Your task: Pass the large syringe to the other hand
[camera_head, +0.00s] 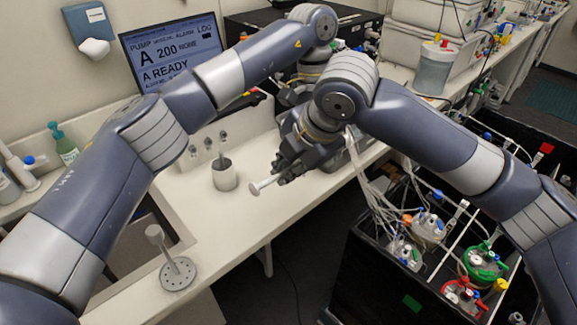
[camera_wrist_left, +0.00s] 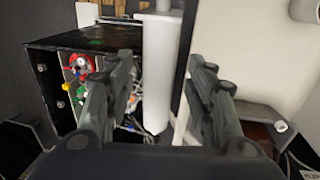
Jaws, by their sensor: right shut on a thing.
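The large syringe (camera_head: 264,185) is white. In the head view its flanged end sticks out from my right gripper (camera_head: 284,172), which is shut on it above the front edge of the bench. In the left wrist view the syringe's pale barrel (camera_wrist_left: 158,100) stands upright in the picture between the two fingers of my left gripper (camera_wrist_left: 164,64). These fingers are apart, with gaps on both sides of the barrel. In the head view my left gripper is mostly hidden behind my right arm.
A small grey cup (camera_head: 224,178) and a round perforated stand (camera_head: 178,274) are on the white bench (camera_head: 228,224). A black crate (camera_head: 375,285) with several capped bottles and tubes stands at the lower right. A monitor (camera_head: 170,50) is at the back.

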